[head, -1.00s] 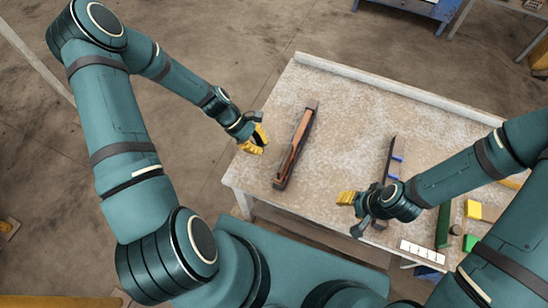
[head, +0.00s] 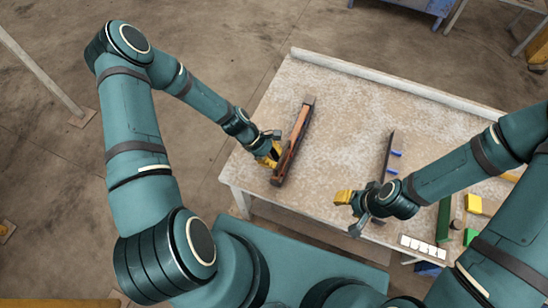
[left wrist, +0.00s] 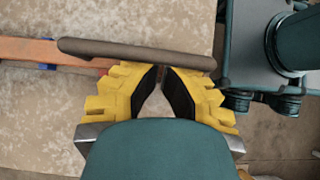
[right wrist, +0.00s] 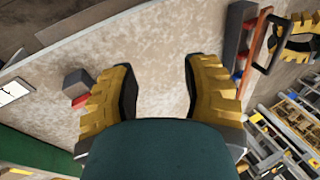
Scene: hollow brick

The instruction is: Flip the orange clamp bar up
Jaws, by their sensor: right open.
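The orange clamp bar (head: 292,142) lies along a dark, narrow base on the left part of the table. It shows in the left wrist view (left wrist: 35,51) and at the top right of the right wrist view (right wrist: 256,48). A dark handle rod (left wrist: 135,53) crosses just beyond my left fingertips. My left gripper (head: 274,155) is beside the near half of the bar. Its fingertips (left wrist: 160,70) are together, with nothing seen between them; I cannot tell whether they touch the rod. My right gripper (head: 350,212) is open and empty over the front of the table.
A dark upright piece (head: 388,160) with blue pegs stands right of the middle. A white tile strip (head: 423,248), a green bar (head: 443,220) and yellow (head: 473,204) and green blocks (head: 470,237) lie at the right. The table's middle is clear. A raised edge (head: 400,88) runs along the back.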

